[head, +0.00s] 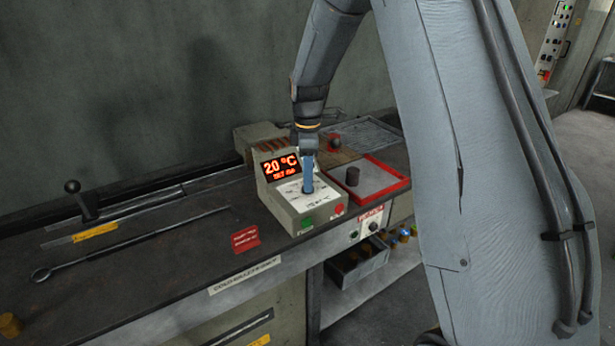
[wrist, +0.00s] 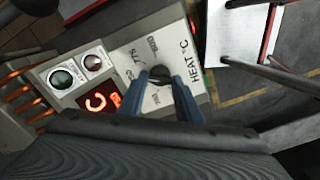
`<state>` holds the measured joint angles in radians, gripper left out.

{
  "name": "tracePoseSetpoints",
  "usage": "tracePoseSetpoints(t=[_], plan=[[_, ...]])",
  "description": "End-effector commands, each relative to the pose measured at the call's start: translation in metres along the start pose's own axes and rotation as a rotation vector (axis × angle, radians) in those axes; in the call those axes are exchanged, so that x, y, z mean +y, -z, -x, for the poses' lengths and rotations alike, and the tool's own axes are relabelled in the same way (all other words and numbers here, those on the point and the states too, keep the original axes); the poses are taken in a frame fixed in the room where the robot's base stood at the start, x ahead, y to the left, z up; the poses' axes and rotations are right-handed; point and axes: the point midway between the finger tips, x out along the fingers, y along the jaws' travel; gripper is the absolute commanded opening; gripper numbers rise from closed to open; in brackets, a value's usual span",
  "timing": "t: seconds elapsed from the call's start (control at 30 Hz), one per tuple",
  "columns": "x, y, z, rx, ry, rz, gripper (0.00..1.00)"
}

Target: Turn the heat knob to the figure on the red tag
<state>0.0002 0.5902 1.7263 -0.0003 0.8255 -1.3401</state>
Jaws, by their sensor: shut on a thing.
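The heat knob (wrist: 160,75) is dark and round, on a white dial plate lettered HEAT °C in the wrist view. My gripper (wrist: 160,88) is shut on the knob, one blue finger on each side. In the head view my gripper (head: 308,180) points down onto the control box (head: 307,212) and hides most of the knob. The display (head: 281,167) reads 20 °C in red, with a smaller second line that I cannot read surely.
A green button (head: 307,223) and a red button (head: 338,209) sit on the box front. A long rod (head: 130,243) and a black lever (head: 83,200) are at left.

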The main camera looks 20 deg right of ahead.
Motion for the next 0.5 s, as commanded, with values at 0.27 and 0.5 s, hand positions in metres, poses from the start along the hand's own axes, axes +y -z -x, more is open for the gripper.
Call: tracePoseSetpoints(t=[0.27,0.5], plan=[[0.0005,0.0009,0.001,0.001,-0.002,0.139,0.09],[0.0005,0.001,0.0011,0.001,-0.002,0.189,0.09]])
